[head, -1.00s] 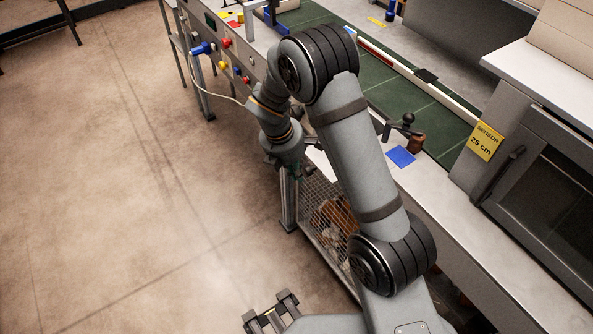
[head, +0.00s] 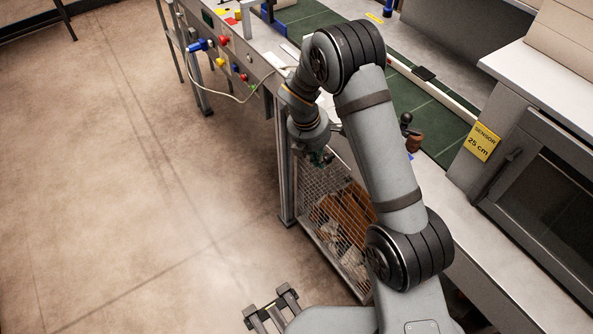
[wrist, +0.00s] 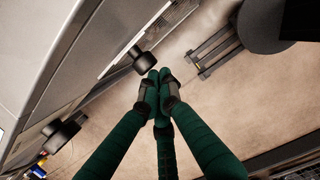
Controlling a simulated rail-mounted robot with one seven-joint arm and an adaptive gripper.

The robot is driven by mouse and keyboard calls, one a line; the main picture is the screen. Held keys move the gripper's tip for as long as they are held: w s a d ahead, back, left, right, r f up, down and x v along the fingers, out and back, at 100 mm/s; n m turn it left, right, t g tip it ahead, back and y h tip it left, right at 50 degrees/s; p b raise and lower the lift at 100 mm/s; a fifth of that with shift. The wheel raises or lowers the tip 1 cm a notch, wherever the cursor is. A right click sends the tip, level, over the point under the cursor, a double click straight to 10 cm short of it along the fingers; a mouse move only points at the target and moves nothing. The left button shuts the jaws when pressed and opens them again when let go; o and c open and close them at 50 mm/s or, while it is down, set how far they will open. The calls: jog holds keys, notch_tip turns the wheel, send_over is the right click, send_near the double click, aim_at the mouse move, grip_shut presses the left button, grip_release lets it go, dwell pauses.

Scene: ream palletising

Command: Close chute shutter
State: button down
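My gripper (wrist: 160,82) shows in the wrist view with green fingers drawn together at the tips, and nothing is visible between them. In the head view my gripper (head: 318,158) hangs at the front edge of the bench, above the mesh cage, with its fingertips mostly hidden. In the wrist view a black knob (wrist: 145,62) lies just beyond and left of the fingertips; I cannot tell whether they touch. A second dark knob (wrist: 62,133) is at lower left. I cannot tell for certain which part is the chute shutter.
A wire mesh cage (head: 345,222) with brown and pale scraps stands under the bench. A black-knobbed lever (head: 406,118) stands near the green conveyor (head: 440,115). A yellow sensor sign (head: 481,142) is on the machine at right. Colored buttons line the bench front. The floor at left is clear.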

jog(key=s+a+r+b, duration=0.1)
jog(key=s+a+r, duration=0.3)
jog(key=r, duration=0.5)
jog(key=shift+a+r, duration=0.4)
jog(key=shift+a, duration=0.15)
jog(key=x, duration=1)
jog(key=shift+w+d, duration=0.4)
jog(key=shift+d, duration=0.05)
